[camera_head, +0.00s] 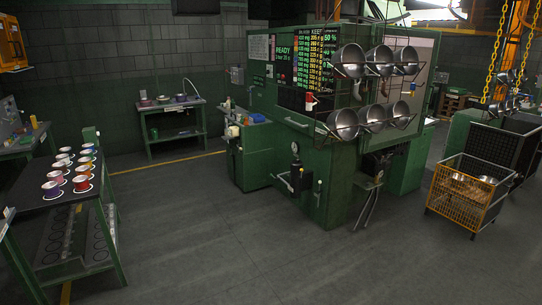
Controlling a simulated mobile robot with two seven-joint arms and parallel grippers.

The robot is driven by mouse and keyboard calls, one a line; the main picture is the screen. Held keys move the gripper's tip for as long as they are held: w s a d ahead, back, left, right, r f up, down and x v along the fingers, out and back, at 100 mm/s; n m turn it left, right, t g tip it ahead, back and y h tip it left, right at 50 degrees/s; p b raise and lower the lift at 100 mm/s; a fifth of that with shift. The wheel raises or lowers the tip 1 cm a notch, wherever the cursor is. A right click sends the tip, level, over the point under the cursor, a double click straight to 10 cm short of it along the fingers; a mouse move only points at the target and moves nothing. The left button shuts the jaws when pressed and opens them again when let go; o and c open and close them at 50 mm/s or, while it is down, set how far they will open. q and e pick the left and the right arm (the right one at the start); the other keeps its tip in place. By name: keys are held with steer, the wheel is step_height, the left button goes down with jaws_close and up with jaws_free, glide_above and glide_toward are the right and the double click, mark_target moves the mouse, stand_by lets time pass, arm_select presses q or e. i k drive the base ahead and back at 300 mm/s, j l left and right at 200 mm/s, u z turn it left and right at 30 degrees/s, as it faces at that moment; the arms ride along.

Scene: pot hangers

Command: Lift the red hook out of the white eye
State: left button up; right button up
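I cannot make out a red hook or a white eye for certain in the head view. A small red and white item (310,101) shows on the front of the green machine, left of the hanging pots, but it is too small to tell what it is. Several grey metal pots (343,124) hang in wire racks at the machine's right side, in an upper and a lower row. Neither of my grippers is in view.
A dark table (40,218) with several coloured cups stands at the left. The green machine (335,190) fills the middle. A yellow wire crate (458,197) holding metal bowls stands at the right, near yellow chains (492,65). The floor in front is clear.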

mark_target(309, 97)
steer(key=i, duration=1.65)
